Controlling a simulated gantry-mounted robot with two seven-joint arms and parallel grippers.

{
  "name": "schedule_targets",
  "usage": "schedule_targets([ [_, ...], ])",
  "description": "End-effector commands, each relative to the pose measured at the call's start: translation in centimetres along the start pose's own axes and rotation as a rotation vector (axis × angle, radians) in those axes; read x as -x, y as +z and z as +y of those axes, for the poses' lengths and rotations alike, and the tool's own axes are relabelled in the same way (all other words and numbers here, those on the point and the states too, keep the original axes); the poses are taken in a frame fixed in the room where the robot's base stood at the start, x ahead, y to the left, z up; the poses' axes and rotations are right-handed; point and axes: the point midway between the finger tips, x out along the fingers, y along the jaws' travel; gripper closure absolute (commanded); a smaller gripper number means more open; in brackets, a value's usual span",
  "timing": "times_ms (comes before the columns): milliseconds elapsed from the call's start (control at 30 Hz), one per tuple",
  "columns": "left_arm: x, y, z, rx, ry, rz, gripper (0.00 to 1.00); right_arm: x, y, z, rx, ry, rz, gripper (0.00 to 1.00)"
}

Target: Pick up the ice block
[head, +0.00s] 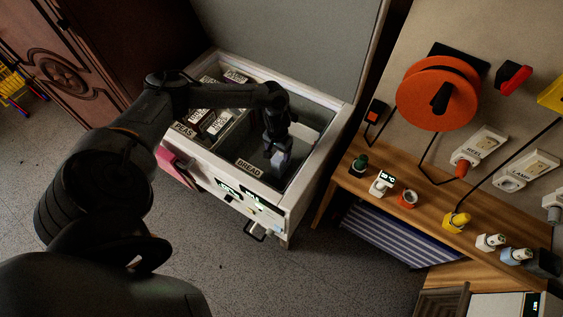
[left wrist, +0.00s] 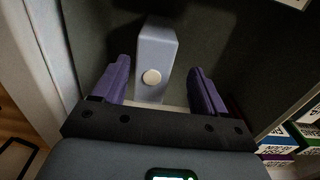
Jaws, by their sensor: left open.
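The ice block (head: 281,161) is a pale bluish block inside the open-topped white chest freezer (head: 299,205), in the compartment beside the BREAD label (head: 249,168). In the left wrist view the block (left wrist: 156,43) stands upright with a round pale disc on its face. My left gripper (head: 278,143) reaches down into the freezer over the block. In the left wrist view its purple fingers (left wrist: 159,70) are open, one on each side of the block, with a gap on both sides. The block's far side is hidden. My right gripper is not in view.
Labelled boxes (head: 217,123) fill the freezer's left part, beside a divider. The freezer's walls and rim surround my gripper. A wooden shelf (head: 420,215) with small plugs and a wall with an orange reel (head: 422,88) stand to the right.

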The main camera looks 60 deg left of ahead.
Motion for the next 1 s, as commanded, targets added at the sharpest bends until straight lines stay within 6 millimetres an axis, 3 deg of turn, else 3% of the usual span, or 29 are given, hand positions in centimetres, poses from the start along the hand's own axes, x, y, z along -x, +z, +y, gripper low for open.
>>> schedule_targets([
  [400, -4.5, -1.0, 0.7, 0.001, -0.001, 0.000, 0.28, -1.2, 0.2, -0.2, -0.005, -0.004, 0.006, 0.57],
  [767, -5.1, -1.0, 0.7, 0.000, 0.000, 0.001, 0.28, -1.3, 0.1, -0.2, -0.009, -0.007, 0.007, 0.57],
  [1000, -5.1, -1.0, 0.7, 0.000, 0.000, 0.001, 0.64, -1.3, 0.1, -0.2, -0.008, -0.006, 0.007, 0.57],
])
